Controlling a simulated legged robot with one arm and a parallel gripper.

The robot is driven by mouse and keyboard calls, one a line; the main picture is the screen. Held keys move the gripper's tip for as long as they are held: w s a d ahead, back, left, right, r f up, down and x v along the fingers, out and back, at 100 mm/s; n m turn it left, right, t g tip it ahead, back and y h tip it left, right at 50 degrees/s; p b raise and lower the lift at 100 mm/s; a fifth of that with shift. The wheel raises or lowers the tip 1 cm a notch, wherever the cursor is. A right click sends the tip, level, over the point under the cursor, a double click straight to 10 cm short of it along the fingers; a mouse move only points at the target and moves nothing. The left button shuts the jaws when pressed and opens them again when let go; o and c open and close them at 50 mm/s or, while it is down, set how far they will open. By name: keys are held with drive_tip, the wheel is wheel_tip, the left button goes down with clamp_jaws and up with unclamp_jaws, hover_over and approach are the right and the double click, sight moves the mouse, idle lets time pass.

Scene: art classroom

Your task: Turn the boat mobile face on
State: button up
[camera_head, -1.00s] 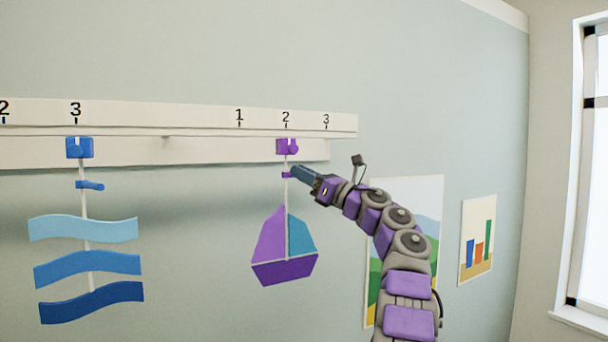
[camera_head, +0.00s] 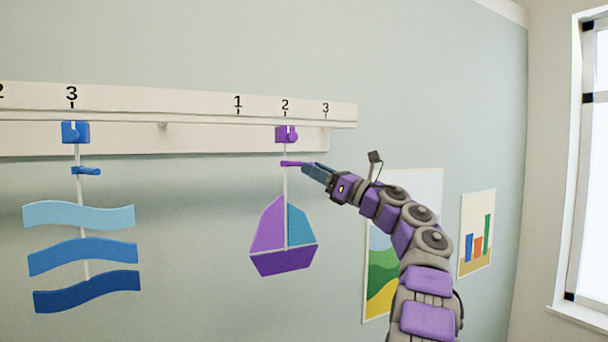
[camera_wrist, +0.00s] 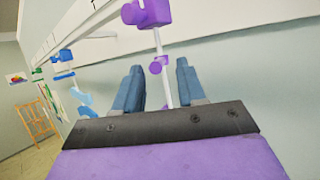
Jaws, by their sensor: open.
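The boat mobile (camera_head: 283,261) has a purple sail, a teal sail and a purple hull. It hangs on a thin white rod from a purple clip (camera_head: 287,134) under the mark 2. Its broad side shows in the head view. A small purple handle (camera_head: 296,164) sticks out rightward from the rod below the clip. My gripper (camera_head: 309,170) is open, its tips at the handle's right end. In the wrist view my gripper (camera_wrist: 158,78) has its blue fingers either side of the rod and the handle's round end (camera_wrist: 158,66). I cannot tell if they touch. The boat is hidden there.
A blue wave mobile (camera_head: 83,257) hangs at the left from a blue clip (camera_head: 75,133) under a mark 3. The numbered white rail (camera_head: 190,103) runs along the wall. Pictures (camera_head: 477,234) hang at the right. The wall between the mobiles is clear.

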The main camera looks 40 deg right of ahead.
drive_tip(key=b+v, duration=0.4)
drive_tip(key=v, duration=0.8)
drive_tip(key=shift+s+d+f, duration=0.2)
drive_tip(key=shift+d, duration=0.15)
